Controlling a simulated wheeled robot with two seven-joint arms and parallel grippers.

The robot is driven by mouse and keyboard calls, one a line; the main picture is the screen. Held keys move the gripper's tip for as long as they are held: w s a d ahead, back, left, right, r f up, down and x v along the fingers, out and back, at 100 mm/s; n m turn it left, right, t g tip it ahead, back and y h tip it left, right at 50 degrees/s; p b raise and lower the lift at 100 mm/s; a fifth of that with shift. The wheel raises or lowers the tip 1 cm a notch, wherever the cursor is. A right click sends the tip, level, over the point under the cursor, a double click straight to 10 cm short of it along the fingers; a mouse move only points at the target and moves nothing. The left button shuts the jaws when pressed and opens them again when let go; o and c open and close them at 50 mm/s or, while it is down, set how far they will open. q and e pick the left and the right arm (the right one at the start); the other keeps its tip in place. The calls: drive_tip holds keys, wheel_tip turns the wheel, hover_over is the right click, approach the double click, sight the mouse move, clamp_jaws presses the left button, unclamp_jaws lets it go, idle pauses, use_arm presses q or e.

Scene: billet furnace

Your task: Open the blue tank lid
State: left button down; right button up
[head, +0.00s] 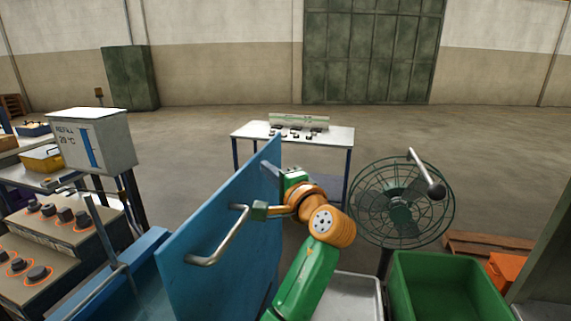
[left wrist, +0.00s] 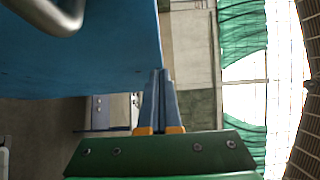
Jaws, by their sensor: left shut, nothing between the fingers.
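The blue tank lid (head: 215,235) stands steeply raised in the head view, with its bent metal handle (head: 228,237) on the face toward my arm. The blue tank (head: 145,265) is open to the left of it. My left gripper (head: 270,172) is shut and empty, close to the lid's far upper part. In the left wrist view the closed fingers (left wrist: 158,72) lie beside the edge of the blue lid (left wrist: 85,50); I cannot tell whether they touch it. Part of the handle (left wrist: 55,12) shows at the top left. My right gripper is not in view.
A control panel with black knobs (head: 38,273) stands left of the tank. A white box on a stand (head: 95,142) is behind it. A fan (head: 403,205) and a green bin (head: 445,287) are on the right. A small table (head: 340,135) stands ahead, with open floor beyond.

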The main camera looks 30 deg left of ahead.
use_arm(q)
drive_tip(key=shift+s+a+r, duration=0.2)
drive_tip(key=shift+a, duration=0.35)
drive_tip(key=shift+s+a+f, duration=0.1)
drive_tip(key=shift+s+a, duration=0.3)
drive_tip(key=shift+a, duration=0.15)
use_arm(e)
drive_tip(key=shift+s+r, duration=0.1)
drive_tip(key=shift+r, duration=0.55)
use_arm(q)
drive_tip(key=shift+w+d, duration=0.1)
drive_tip(key=shift+w, duration=0.05)
drive_tip(key=s+a+n+h, duration=0.1)
drive_tip(key=s+a, duration=0.1)
drive_tip(key=a, duration=0.6)
drive_tip(key=shift+a, duration=0.2)
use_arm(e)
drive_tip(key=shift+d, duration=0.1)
use_arm(q)
drive_tip(key=shift+d, duration=0.1)
